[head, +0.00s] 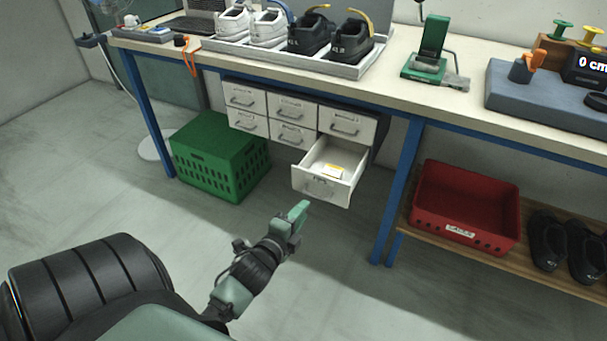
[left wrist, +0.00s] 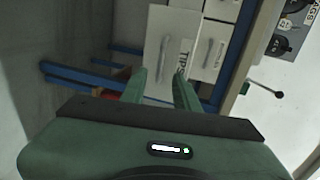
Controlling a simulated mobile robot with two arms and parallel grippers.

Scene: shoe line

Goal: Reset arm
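My left gripper (head: 299,212) is in front of and just below the pulled-out drawer (head: 318,188) at the lower right of the white drawer unit. In the left wrist view its two green fingers (left wrist: 161,78) stand apart with nothing between them. The labelled drawer front (left wrist: 174,50) shows beyond the fingertips, and I cannot tell how wide the gap to it is. My right gripper is not in view.
The workbench (head: 405,85) carries a tray (head: 350,71) of black and white shoes, a green clamp-like tool (head: 432,50) and a grey fixture (head: 540,98). A green crate (head: 218,160) stands left of the drawers. A red crate (head: 465,205) sits on the lower shelf. The floor before the bench is clear.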

